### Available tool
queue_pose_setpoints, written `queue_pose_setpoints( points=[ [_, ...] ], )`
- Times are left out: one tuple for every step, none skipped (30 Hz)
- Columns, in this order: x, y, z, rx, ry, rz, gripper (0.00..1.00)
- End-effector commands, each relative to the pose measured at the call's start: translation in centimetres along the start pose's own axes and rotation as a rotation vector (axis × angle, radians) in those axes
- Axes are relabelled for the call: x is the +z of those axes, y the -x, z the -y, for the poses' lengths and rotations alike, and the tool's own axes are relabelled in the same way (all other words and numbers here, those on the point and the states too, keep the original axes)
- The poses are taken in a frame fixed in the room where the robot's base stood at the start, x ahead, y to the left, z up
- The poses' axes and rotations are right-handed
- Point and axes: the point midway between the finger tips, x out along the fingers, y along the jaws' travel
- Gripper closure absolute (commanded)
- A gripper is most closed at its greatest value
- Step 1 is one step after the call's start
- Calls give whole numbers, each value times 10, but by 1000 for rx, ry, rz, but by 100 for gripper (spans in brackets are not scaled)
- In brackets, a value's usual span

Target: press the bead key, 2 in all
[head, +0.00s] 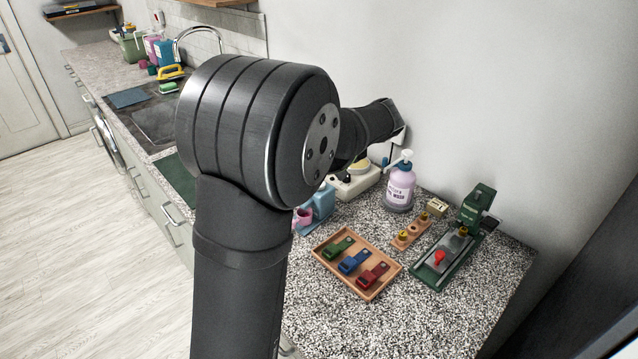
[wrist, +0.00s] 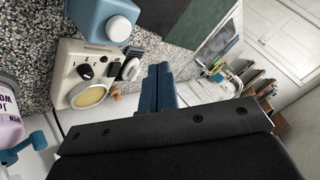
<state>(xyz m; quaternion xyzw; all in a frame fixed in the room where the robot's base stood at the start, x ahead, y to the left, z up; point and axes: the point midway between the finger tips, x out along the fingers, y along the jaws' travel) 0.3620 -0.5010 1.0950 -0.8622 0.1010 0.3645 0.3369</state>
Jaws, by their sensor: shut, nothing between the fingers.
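A cream machine (head: 357,181) stands on the speckled counter near the wall, partly hidden behind my arm in the head view. In the wrist view, the cream machine (wrist: 72,60) shows a dark knob (wrist: 86,71), a pale yellow oval (wrist: 90,96) and a black-and-white lever-like part (wrist: 131,68). I cannot tell which part, if any, is the bead key. My gripper (wrist: 160,70) is shut and empty, its blue-grey fingers together to the right of the machine in the picture. It touches nothing that I can see. My arm hides the gripper in the head view.
A lilac pump bottle (head: 399,188) stands right of the machine. A blue container (head: 322,201) and a pink cup (head: 302,218) are in front. A wooden tray (head: 365,293) holds three coloured tools. A wooden holder (head: 408,236) and green press (head: 473,207) stand right.

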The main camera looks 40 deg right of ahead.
Motion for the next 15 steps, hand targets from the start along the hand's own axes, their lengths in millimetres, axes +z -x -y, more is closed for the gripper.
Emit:
queue_pose_setpoints(
  points=[
    [0,0,0,0,0,0,100],
    [0,0,0,0,0,0,100],
    [-2,2,1,0,1,-1,100],
    [-3,4,3,1,1,-1,100],
    [-5,6,4,1,2,-2,100],
    [-8,11,8,1,2,-2,100],
    [-11,15,11,1,4,-2,100],
    [-14,18,13,1,4,-2,100],
    [-17,23,17,1,3,-2,100],
    [-19,25,19,0,2,-1,100],
    [-20,27,20,0,2,-1,100],
    [-20,27,20,0,0,0,100],
    [-20,27,20,0,0,0,100],
    [-19,26,20,0,-1,0,100],
    [-19,26,20,0,-1,0,100]
  ],
)
